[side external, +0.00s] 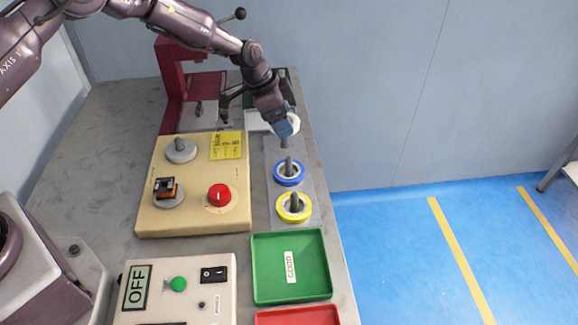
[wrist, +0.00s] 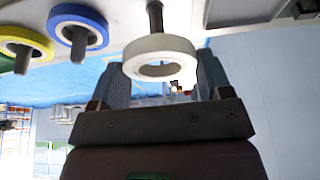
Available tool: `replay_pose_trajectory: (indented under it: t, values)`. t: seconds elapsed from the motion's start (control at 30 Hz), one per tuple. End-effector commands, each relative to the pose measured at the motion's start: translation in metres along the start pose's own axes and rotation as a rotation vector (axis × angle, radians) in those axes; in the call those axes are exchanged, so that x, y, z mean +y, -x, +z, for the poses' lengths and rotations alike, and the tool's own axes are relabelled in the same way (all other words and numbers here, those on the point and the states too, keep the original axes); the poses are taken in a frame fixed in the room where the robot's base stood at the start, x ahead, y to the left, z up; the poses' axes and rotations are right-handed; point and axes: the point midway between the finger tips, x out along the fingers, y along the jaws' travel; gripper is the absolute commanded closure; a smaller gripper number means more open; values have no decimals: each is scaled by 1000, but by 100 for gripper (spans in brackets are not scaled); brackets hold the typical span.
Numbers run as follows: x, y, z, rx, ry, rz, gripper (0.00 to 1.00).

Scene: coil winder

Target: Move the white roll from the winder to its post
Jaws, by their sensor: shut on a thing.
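My gripper (side external: 287,125) is shut on the white roll (side external: 294,124) above the far end of the grey post strip. In the wrist view the white roll (wrist: 160,58) sits between the two fingers (wrist: 163,85). A bare grey post (side external: 284,143) stands just below the roll; in the wrist view its shaft (wrist: 155,16) lines up behind the roll's rim. No post shows through the roll's hole, and I cannot tell whether the tip has entered it. The cream winder (side external: 208,205) has a grey spindle disc (side external: 181,152) with no roll on it.
The blue roll (side external: 289,173) and yellow roll (side external: 294,208) sit on neighbouring posts, nearer the camera. A green tray (side external: 320,265) and a red tray (side external: 300,317) lie in front. A dark red stand (side external: 172,85) is at the back left.

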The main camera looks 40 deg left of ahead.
Motion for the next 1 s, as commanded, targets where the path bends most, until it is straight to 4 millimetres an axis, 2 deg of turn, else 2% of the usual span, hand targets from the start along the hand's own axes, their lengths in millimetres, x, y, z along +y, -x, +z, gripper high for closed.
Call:
replay_pose_trajectory:
  t: [0.47, 1.0]
  values:
    - [0, -2, 1, 1, 1, 1, 51]
    - [0, -17, 7, 2, 1, 1, 51]
